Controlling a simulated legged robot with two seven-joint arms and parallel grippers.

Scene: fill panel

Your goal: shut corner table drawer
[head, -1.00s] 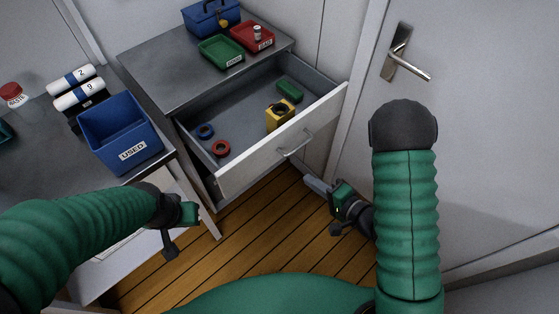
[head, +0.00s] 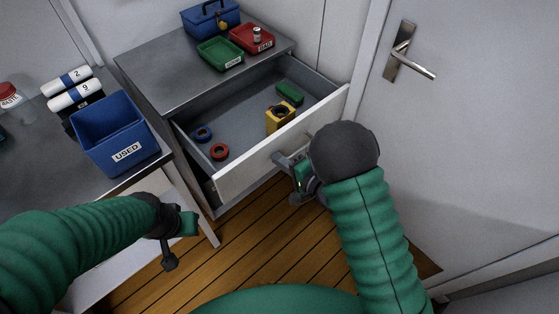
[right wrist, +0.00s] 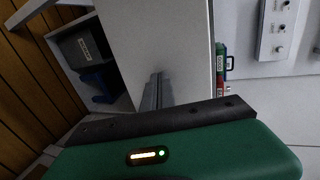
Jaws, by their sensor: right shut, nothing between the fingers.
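The corner table (head: 170,85) has its drawer (head: 232,185) pulled well open, with a pale front panel and a bar handle that is now partly hidden by my right arm. Inside the drawer lie a blue ring (head: 203,134), a red ring (head: 219,152), a yellow block (head: 280,117) and a green block (head: 290,93). My right gripper (head: 283,160) is shut and empty at the outer face of the drawer front, near the handle; I cannot tell whether it touches. My left gripper (head: 188,224) hangs left of the drawer, jaws unclear.
A blue toolbox (head: 210,20), a green tray (head: 220,53) and a red tray (head: 252,38) stand on the corner table. A blue bin marked USED (head: 115,135) is on the left desk. A door with a handle (head: 408,55) stands at the right. Wooden floor lies below.

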